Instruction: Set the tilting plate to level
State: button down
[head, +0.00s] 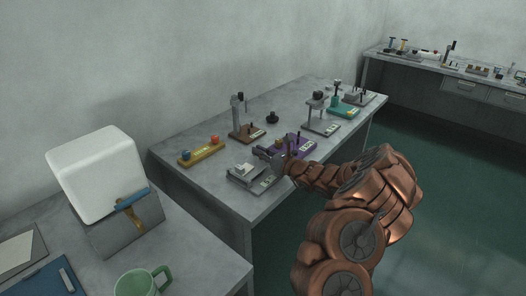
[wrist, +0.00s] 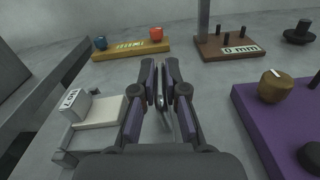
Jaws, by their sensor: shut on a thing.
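The tilting plate device (head: 240,175) is a grey unit near the front edge of the middle bench. It has a pale plate, which in the wrist view (wrist: 100,112) lies to the left of my fingers. A small block with a white label (wrist: 72,103) stands at its left; I cannot read the label surely. My gripper (head: 268,152) is over the right side of this device. In the wrist view the fingers (wrist: 160,92) are closed together on a thin grey metal piece (wrist: 164,108), probably the device's lever, mostly hidden between them. The plate's exact tilt is hard to tell.
A purple unit (wrist: 262,135) with a brass knob stands close to the right of my gripper. A yellow bar (head: 202,151) with blue and red knobs lies behind, beside a brown stand (head: 240,130). A white box-shaped machine (head: 97,172) and green mug (head: 140,283) are on the near bench.

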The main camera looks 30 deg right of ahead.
jog(key=c, duration=1.2)
grip_release()
jog(key=shift+s, duration=0.1)
jog(key=v, duration=1)
jog(key=shift+s+d, duration=0.35)
jog(key=shift+s, duration=0.5)
jog(key=shift+c, duration=0.3)
